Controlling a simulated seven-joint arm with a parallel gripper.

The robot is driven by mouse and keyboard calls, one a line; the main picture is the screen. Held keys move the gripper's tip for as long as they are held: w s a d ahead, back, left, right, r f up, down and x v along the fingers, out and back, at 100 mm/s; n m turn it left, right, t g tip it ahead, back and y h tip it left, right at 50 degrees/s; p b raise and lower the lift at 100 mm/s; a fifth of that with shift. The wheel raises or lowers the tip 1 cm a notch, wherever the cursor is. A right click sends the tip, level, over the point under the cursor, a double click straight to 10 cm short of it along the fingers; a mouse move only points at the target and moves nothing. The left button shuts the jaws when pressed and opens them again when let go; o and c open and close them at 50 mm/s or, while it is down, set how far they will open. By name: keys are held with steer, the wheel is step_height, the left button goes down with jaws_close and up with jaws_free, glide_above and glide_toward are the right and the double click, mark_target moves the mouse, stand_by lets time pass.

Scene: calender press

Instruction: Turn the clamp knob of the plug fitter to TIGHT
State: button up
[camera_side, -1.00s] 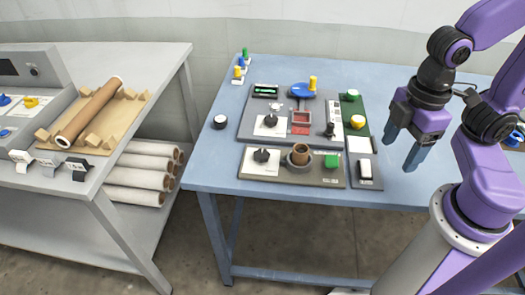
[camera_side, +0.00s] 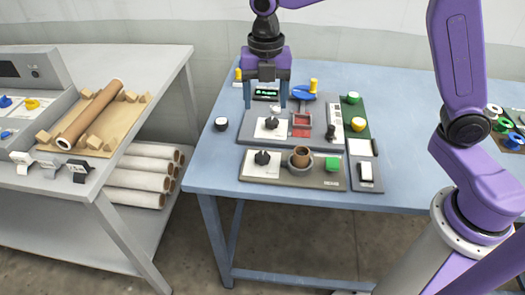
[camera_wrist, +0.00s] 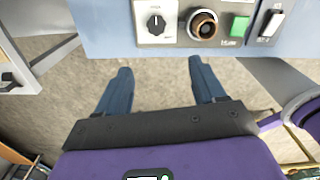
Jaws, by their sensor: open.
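The front panel (camera_side: 325,180) on the blue bench carries a black knob (camera_side: 262,158) on a white plate, a brown hollow plug (camera_side: 300,152) in a grey ring and a green button (camera_side: 332,164). The same black knob (camera_wrist: 155,22) shows at the top of the wrist view. A second black knob (camera_side: 271,123) sits on a white plate on the rear panel (camera_side: 258,107). The labels are too small to read, so I cannot tell which knob is marked TIGHT.
The rear panel also holds a red square recess (camera_side: 301,125), a blue lever (camera_side: 303,93) and a black upright handle (camera_side: 331,132). A switch (camera_side: 366,171) stands at the right.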

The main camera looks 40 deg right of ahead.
mark_target(262, 157)
steer(key=shift+n, duration=0.3)
steer(key=f, duration=1.1)
steer(key=w+f, duration=0.1)
steer(key=f, duration=0.5)
steer(key=shift+f, duration=0.25)
steer(key=c, duration=1.1)
